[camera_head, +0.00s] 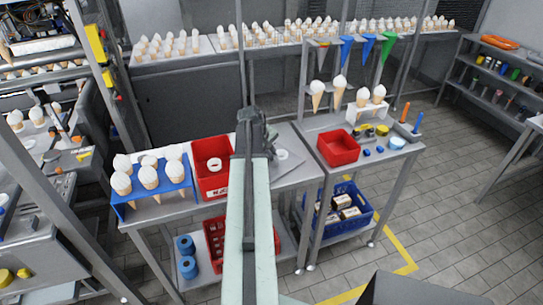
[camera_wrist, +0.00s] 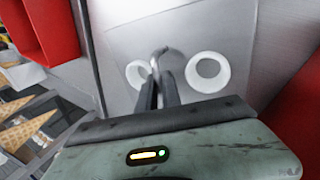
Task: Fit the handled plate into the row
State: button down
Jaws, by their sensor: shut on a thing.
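In the wrist view, the handled plate (camera_wrist: 215,32) is a light grey flat piece with two white rings (camera_wrist: 208,72) on it, one either side of my gripper. My gripper (camera_wrist: 160,62) is shut on its dark upright handle, which the fingers partly hide. In the head view, the plate shows as a grey piece with one white ring (camera_head: 281,155), at the right of my arm on the metal table (camera_head: 292,180). My arm hides the rest of it and the fingertips. I cannot tell whether the plate touches the table, nor which row is its place.
A red bin (camera_head: 207,148) with a white ring stands left of my arm, beside a blue rack (camera_head: 178,192) of cones. A second red bin (camera_head: 338,148) stands on the right-hand table. Cones fill the long back counter (camera_head: 160,57). Posts rise behind the table.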

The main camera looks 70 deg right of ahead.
notch_tip(320, 180, up, 18)
jog(key=p, duration=1.7)
jog(key=shift+f, duration=0.25)
jog(key=shift+f, duration=0.15)
